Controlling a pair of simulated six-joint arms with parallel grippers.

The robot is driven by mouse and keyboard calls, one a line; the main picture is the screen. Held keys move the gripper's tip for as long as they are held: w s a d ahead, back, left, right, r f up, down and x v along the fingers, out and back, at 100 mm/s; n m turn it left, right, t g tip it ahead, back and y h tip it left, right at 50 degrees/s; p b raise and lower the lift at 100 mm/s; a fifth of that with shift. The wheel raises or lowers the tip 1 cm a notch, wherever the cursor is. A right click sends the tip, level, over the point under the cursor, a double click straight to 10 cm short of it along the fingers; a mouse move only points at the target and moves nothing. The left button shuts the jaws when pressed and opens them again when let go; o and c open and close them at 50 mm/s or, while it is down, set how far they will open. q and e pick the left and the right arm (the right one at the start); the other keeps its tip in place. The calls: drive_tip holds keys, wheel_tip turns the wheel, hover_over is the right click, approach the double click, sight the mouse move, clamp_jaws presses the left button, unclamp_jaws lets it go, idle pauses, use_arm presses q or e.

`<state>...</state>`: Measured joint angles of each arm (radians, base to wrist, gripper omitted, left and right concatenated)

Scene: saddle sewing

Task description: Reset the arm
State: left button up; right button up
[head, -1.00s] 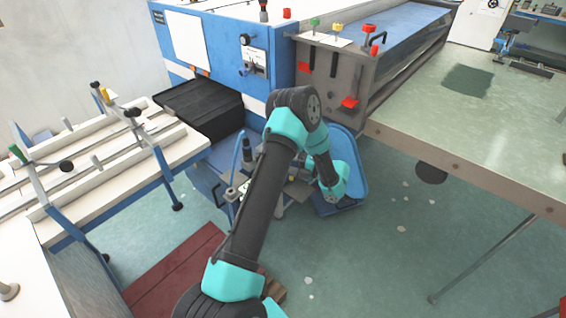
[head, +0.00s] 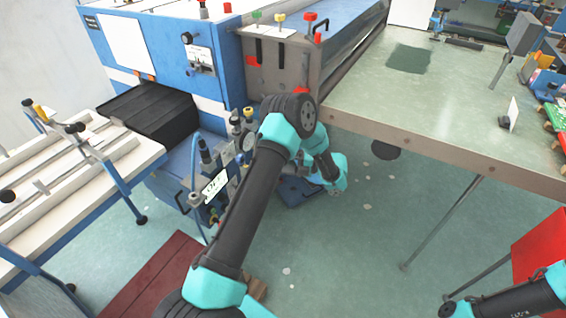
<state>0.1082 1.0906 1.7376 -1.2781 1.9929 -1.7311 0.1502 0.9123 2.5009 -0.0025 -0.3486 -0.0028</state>
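My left arm (head: 252,205), dark grey with teal joints, rises from the bottom of the head view and bends over near the machine. Its teal wrist (head: 334,178) hangs low beside the blue machine, over the floor. I cannot make out the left gripper's fingers there, and I see nothing held. My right arm (head: 515,303) shows only as a dark link and teal joint at the lower right corner. The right gripper is not in the picture.
A large blue and grey machine (head: 150,40) stands at the back left. A white-topped side table (head: 130,148) is at the left. A long green-topped table (head: 440,100) runs to the right. A red box (head: 540,250) stands at the lower right. Open floor (head: 370,235) lies between.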

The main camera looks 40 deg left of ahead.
idle(0.3)
use_arm(q)
drive_tip(key=s+d+f+n+h, duration=0.4)
drive_tip(key=s+f+n+h, duration=0.1)
drive_tip(key=s+f+h, duration=0.15)
drive_tip(key=s+d+f+n+h, duration=0.3)
drive_tip(key=s+f+n+h, duration=0.15)
drive_tip(key=s+f, duration=0.3)
drive_tip(key=s+d+n+t+h, duration=0.4)
drive_tip(key=d+n, duration=0.1)
drive_tip(key=n, duration=0.6)
drive_tip(key=s+d+f+n+t+h, duration=0.1)
drive_tip(key=s+d+n+t+h, duration=0.3)
drive_tip(key=n, duration=0.8)
drive_tip(key=shift+s+d+f+t+h, duration=0.2)
drive_tip(key=shift+s+d+t+h, duration=0.15)
drive_tip(key=shift+d+t, duration=0.4)
drive_tip(key=shift+d, duration=0.15)
